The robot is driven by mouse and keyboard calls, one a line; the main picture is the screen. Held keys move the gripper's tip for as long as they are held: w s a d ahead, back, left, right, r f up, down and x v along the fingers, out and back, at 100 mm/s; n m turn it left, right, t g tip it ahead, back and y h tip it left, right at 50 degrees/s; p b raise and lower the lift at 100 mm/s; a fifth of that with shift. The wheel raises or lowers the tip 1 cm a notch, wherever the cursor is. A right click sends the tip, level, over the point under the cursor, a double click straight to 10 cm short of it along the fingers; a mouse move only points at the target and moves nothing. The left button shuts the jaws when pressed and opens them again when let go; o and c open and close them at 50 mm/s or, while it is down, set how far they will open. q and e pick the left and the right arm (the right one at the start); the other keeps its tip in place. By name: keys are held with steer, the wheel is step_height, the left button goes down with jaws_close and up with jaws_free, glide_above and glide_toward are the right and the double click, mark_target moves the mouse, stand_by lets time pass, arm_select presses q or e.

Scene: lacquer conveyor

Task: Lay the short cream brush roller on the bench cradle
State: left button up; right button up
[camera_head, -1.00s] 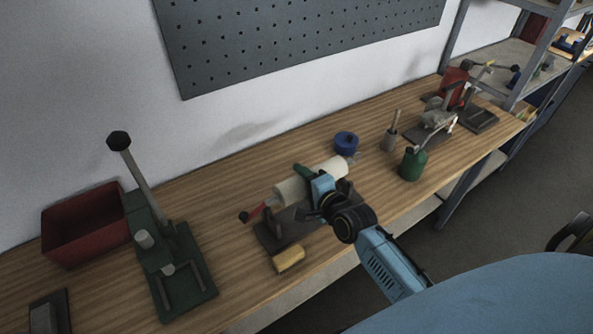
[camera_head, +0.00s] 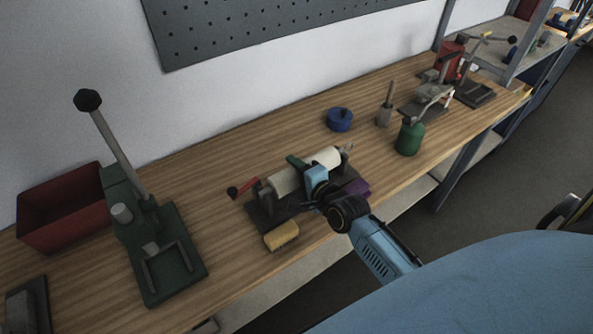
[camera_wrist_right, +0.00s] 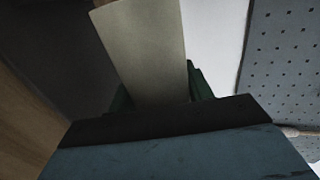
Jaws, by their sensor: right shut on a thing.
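The short cream brush roller (camera_head: 285,182) lies lengthwise above the dark bench cradle (camera_head: 287,222), very low over it or touching it; I cannot tell which. My right gripper (camera_head: 304,171) is shut around the roller's middle. In the right wrist view, the cream roller (camera_wrist_right: 145,45) stretches away between the green fingers (camera_wrist_right: 160,98) and fills the centre. The gripper hides the roller's middle and part of the cradle. My left gripper is not in view.
A red-handled part (camera_head: 243,189) is at the cradle's left end. A yellow block (camera_head: 281,236) lies in front and a purple item (camera_head: 357,187) to the right. A blue pot (camera_head: 340,120) and green bottle (camera_head: 408,138) stand beyond. A green lever press (camera_head: 160,250) stands left.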

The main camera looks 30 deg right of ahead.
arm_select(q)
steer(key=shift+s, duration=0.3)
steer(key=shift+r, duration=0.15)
arm_select(e)
steer(key=shift+f, duration=0.1)
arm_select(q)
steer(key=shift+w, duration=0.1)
arm_select(e)
steer(key=o, duration=1.2)
steer(key=shift+s, duration=0.1)
arm_select(q)
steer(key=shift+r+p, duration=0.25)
steer(key=shift+p, duration=0.2)
arm_select(e)
steer(key=v, duration=1.3)
steer(key=shift+s+a, duration=0.1)
steer(key=shift+s, duration=0.05)
